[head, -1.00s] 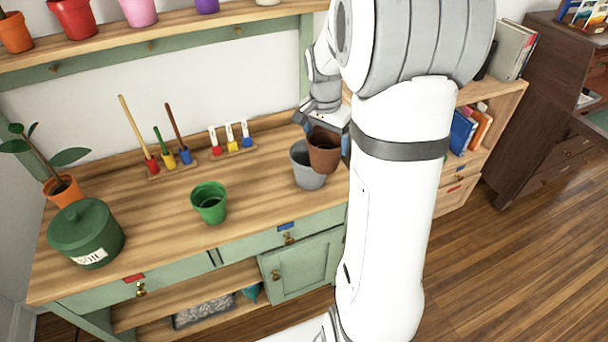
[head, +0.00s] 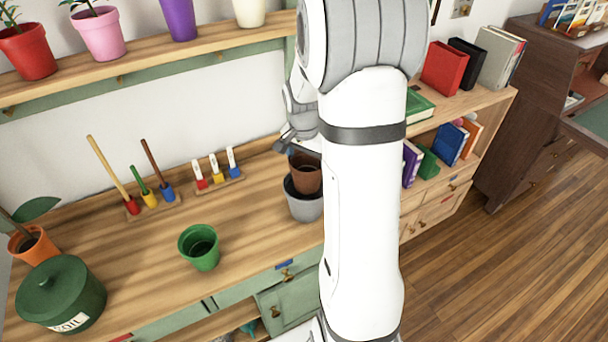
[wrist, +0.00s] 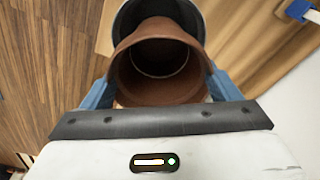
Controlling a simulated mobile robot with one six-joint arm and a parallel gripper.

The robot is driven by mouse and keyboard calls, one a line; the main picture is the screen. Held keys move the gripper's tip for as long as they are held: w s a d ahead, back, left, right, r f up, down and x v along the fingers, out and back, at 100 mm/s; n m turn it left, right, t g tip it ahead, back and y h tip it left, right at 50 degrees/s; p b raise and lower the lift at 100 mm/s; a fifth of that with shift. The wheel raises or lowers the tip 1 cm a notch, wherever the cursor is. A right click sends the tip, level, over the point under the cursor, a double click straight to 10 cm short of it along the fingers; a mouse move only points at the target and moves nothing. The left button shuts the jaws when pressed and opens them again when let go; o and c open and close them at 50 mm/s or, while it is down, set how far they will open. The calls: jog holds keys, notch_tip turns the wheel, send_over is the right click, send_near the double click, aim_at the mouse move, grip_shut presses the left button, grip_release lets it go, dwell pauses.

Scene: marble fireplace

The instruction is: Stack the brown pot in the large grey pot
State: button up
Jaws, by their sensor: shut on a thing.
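The brown pot (head: 305,176) is held by my gripper (wrist: 157,92), whose blue fingers are on both sides of its rim in the wrist view. The brown pot (wrist: 158,60) has its open end toward the wrist camera. The large grey pot (head: 305,208) stands on the wooden bench. In the head view the brown pot is over the grey pot's mouth, its lower part hidden by the grey rim. The grey pot (wrist: 190,12) also shows behind the brown pot in the wrist view. My arm hides part of the right side, and I cannot tell whether the brown pot rests inside.
A green pot (head: 199,250) stands on the bench to the left, with a lidded green soil bin (head: 60,298) farther left. Racks of small coloured tools (head: 150,200) stand at the back. Bench surface between them is clear.

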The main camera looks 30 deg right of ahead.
notch_tip(320, 180, down, 4)
jog(key=shift+f, duration=0.1)
dwell(0.4)
jog(key=shift+f+b, duration=0.5)
jog(key=shift+f, duration=0.1)
jog(key=o, duration=1.3)
jog(key=shift+c, duration=0.2)
jog(key=shift+r, duration=0.1)
notch_tip(320, 180, up, 13)
jog(key=a, duration=0.1)
jog(key=s+a+r+n+t, duration=0.1)
jog(key=s+a+r+n, duration=0.1)
jog(key=s+a+n, duration=0.4)
jog(key=s+a+r+n+t+y, duration=0.1)
jog(key=s+a+n, duration=0.4)
jog(key=s, duration=0.8)
jog(key=a+r, duration=0.1)
jog(key=a, duration=0.1)
jog(key=shift+s+a+n+p, duration=0.25)
jog(key=shift+a+n+p, duration=0.05)
jog(key=shift+n+p, duration=0.1)
